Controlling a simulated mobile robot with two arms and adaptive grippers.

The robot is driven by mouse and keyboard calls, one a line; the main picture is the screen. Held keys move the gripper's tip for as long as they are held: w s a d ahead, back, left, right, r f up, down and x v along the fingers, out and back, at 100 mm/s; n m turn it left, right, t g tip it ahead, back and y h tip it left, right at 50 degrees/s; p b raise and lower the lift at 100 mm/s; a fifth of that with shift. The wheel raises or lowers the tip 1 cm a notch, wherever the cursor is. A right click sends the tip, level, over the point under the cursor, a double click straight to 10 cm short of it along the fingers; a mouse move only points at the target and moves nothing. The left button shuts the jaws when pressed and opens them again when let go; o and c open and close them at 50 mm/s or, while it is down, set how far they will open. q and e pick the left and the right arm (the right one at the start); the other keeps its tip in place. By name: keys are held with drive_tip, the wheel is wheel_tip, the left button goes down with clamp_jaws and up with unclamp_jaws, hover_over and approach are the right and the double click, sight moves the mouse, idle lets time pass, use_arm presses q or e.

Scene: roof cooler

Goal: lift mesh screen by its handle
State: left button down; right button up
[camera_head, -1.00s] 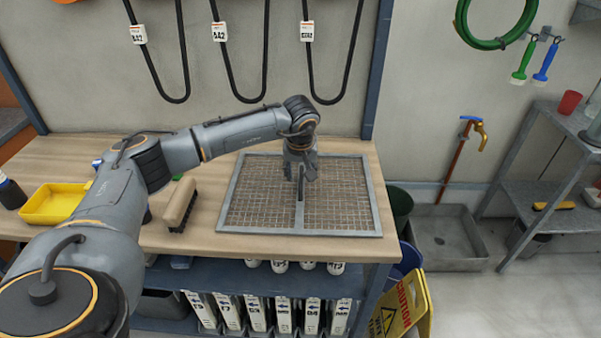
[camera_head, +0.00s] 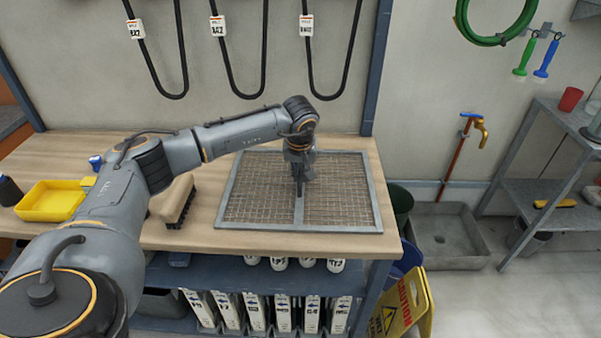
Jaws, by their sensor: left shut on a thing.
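The mesh screen (camera_head: 255,196) lies flat on the wooden workbench (camera_head: 185,233), a grey metal frame with a centre bar and wire mesh. Its handle (camera_head: 299,187) stands at the centre bar, mostly hidden by my gripper. My left gripper (camera_head: 299,178) points down over the middle of the screen and is shut on the handle. The screen's frame still appears to rest on the bench. My right gripper is not in view.
A yellow tray (camera_head: 50,203) and a brush (camera_head: 176,200) are on the bench to the left. Belts (camera_head: 230,60) hang on the wall behind. A yellow caution sign (camera_head: 402,308) stands at the bench's right end. Bare bench lies in front of the screen.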

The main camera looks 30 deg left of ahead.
use_arm(q)
drive_tip(key=shift+r, duration=0.15)
drive_tip(key=shift+w+r+p, duration=0.1)
drive_tip(key=shift+r+p, duration=2.25)
drive_tip(key=shift+r, duration=1.1)
